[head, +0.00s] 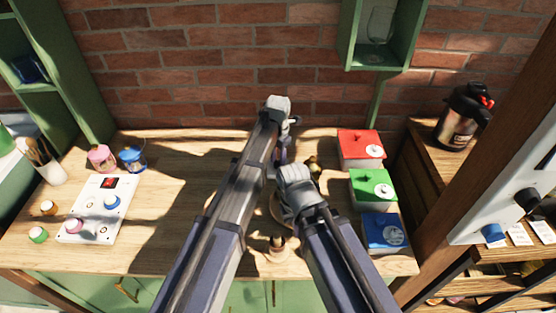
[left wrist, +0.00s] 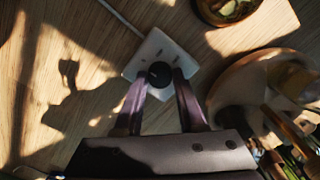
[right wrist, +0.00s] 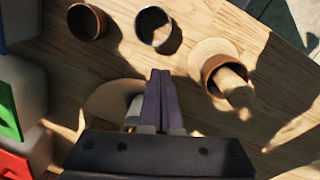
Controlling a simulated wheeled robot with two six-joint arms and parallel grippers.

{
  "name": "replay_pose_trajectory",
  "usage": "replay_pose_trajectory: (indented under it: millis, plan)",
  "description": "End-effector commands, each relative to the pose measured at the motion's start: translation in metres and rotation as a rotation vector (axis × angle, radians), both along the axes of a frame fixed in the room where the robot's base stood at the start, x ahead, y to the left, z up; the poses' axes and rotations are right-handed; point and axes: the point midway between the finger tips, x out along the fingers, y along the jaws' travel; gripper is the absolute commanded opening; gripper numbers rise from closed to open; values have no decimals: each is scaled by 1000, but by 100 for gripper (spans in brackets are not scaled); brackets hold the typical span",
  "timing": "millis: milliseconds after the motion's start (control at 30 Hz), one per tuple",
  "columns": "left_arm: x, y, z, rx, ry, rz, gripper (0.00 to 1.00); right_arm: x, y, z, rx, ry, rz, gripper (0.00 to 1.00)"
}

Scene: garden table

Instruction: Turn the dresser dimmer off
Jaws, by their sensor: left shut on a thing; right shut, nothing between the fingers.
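The dimmer is a white plate (left wrist: 153,50) with a round black knob (left wrist: 160,73) and a pale cord, lying on the wooden top. A small light mark shows on the knob. My left gripper (left wrist: 160,84) has its two fingers on either side of the knob and is shut on it. In the head view my left gripper (head: 283,155) is partly covered by my arms, and the dimmer is hidden there. My right gripper (right wrist: 159,78) is shut and empty, above the table among the pots. In the head view its fingers are hidden.
Red (head: 360,148), green (head: 372,187) and blue (head: 383,231) boxes stand at the right. A white panel with knobs (head: 97,208) lies at the left. Pots (right wrist: 88,22) and a cup (right wrist: 155,30) stand close to my right gripper. The table's left middle (head: 170,215) is clear.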

Motion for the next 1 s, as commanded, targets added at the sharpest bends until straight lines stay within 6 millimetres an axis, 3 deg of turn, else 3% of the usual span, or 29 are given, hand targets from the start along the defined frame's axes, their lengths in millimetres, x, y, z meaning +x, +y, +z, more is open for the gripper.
replay_pose_trajectory:
  millis: [567, 600, 867, 1000]
  plan:
    - [0, 0, 0, 0, 0, 32, 0, 0, 0, 0, 0, 0, 0, 0]
    - [0, 0, 0, 0, 0, 32, 40, 0, 0, 0, 0, 0, 0, 0]
    - [0, 0, 0, 0, 0, 31, 69, 0, 0, 0, 0, 0, 0, 0]
    - [0, 0, 0, 0, 0, 31, 69, 0, 0, 0, 0, 0, 0, 0]
